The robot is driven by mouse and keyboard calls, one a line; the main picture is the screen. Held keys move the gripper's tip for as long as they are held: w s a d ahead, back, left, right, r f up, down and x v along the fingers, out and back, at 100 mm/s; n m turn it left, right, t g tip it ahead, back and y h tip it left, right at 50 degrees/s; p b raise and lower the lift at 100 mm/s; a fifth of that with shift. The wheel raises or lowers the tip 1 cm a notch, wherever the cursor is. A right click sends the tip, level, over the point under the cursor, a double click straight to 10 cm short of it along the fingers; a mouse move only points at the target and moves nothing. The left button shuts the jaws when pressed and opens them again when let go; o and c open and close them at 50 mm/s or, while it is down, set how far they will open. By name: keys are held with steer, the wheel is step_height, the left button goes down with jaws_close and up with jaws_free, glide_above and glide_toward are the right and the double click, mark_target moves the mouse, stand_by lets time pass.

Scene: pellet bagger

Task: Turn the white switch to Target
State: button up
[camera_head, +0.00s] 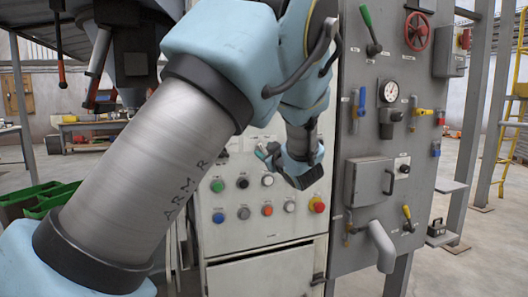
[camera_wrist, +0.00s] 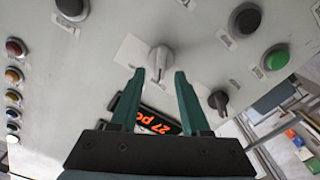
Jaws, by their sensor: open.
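The white switch (camera_wrist: 158,60) is a light knob on the pale control panel, seen in the wrist view just beyond my fingertips. White label plates lie around it, but their print is too small to read, so I cannot make out Target. My gripper (camera_wrist: 159,73) is open, with one green finger on each side of the line to the knob and a gap between them. I cannot tell whether the tips reach around it. In the head view my gripper (camera_head: 266,153) is at the upper part of the panel, and the white switch cannot be made out there.
A lit orange display (camera_wrist: 160,121) shows between my fingers. A black knob (camera_wrist: 219,101) is close to the right finger. A green button (camera_wrist: 276,60) and black button (camera_wrist: 244,19) are farther right. A grey valve panel (camera_head: 375,150) stands right of the control panel.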

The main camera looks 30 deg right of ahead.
steer(key=s+a+b, duration=0.1)
steer(key=s, duration=0.7)
steer(key=shift+s, duration=0.4)
